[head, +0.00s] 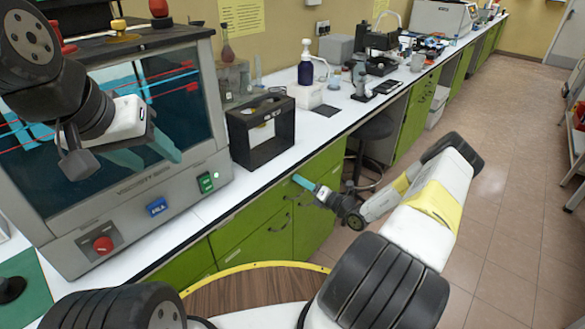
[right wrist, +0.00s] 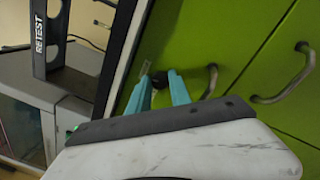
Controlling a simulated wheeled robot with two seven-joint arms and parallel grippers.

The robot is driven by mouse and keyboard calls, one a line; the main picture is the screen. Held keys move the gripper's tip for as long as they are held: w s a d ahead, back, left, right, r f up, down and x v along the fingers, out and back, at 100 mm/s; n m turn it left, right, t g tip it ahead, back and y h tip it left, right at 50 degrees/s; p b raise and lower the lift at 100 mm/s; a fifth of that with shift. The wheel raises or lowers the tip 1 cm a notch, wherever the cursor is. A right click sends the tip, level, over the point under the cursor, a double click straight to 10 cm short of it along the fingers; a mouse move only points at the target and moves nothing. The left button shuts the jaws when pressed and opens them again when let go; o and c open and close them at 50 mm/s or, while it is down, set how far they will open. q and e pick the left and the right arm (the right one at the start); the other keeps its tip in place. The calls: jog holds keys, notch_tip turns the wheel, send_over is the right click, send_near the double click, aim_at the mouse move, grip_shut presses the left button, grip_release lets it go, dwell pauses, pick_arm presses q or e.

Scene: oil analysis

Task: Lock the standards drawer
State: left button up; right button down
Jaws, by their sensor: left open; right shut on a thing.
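The green drawer fronts (head: 249,222) lie under the white bench in the head view. They fill much of the right wrist view (right wrist: 240,30), with curved metal handles (right wrist: 287,78). I cannot tell which front is the standards drawer. My right gripper (head: 300,181) is at the green front, just below the bench edge. Its teal fingers (right wrist: 160,88) are shut on a small dark piece (right wrist: 160,79) at the green front, perhaps a key or lock knob; the fingers partly hide it. My left gripper (head: 122,150) is open and empty before the grey viscosity bath.
The viscosity bath (head: 138,216) stands on the bench at left. A black frame marked RETEST (right wrist: 40,50) stands near the bench edge; it also shows in the head view (head: 262,150). A dark stool (head: 374,128) is beyond my right gripper.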

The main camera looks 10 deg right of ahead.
jog(key=c, duration=1.2)
grip_release()
jog(key=v, duration=0.8)
jog(key=shift+w, duration=0.1)
